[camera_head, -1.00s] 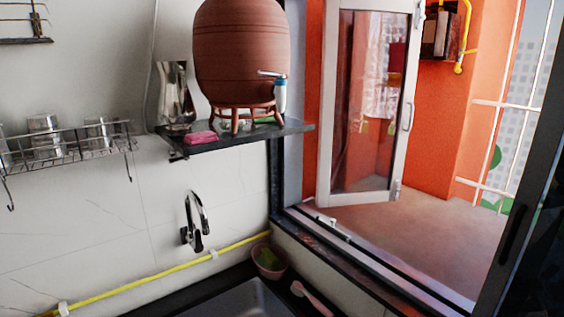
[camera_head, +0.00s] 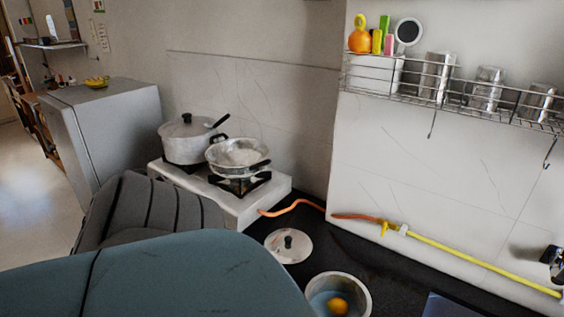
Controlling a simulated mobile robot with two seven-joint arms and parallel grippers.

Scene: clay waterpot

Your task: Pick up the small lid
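A small pale lid (camera_head: 298,253) with a black knob lies flat on the dark counter (camera_head: 385,262), right of the stove and behind a round bowl. A larger lid (camera_head: 181,130) with a dark knob covers the pot on the stove. Neither of my grippers shows in this view. A large blue-grey part and a dark ribbed part, which look like my own arm, fill the lower left.
A white bowl (camera_head: 364,291) with an orange item inside stands just in front of the small lid. The stove (camera_head: 228,203) holds a pot and a pan (camera_head: 238,153). An orange hose (camera_head: 292,206) runs behind the lid. A wire rack (camera_head: 420,98) hangs above.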

